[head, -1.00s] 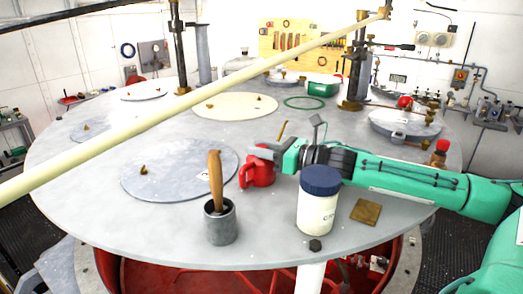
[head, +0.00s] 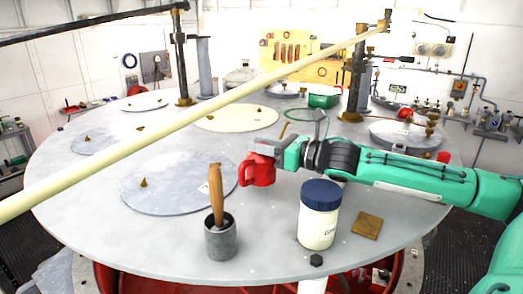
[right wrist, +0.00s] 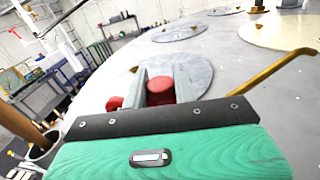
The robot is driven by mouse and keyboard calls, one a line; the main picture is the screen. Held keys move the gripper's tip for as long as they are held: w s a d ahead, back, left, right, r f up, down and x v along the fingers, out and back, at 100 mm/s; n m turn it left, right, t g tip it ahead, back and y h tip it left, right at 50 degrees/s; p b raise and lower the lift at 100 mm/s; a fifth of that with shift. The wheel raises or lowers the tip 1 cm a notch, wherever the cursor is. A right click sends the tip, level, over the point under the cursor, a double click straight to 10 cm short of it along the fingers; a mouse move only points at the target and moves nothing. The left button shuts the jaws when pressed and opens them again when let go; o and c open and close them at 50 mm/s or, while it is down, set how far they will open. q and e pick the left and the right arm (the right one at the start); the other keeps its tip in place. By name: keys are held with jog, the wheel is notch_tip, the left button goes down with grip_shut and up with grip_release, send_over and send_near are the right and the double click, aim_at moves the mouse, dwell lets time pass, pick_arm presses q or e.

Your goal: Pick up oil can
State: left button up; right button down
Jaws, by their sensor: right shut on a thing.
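The oil can is a red can (head: 257,171) with a thin brass spout (head: 283,130). My right gripper (head: 262,152) is shut on its upper part. The can looks upright and appears held a little above the round grey deck, to the right of a flat grey disc. In the right wrist view the can's red top (right wrist: 160,86) shows between the two grey fingers, with more red at their left. The brass spout (right wrist: 275,72) slants up to the right there. The fingers hide part of the can. My left gripper is not in view.
A blue-lidded white jar (head: 319,222) and a grey cup (head: 221,242) with a wooden-handled tool stand in front. A brass plate (head: 367,226) lies right of the jar. A long cream pole (head: 190,122) crosses above the deck. The grey disc (head: 170,190) has a small knob.

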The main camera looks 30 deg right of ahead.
jog(key=shift+r+b, duration=0.35)
jog(key=shift+r, duration=2.25)
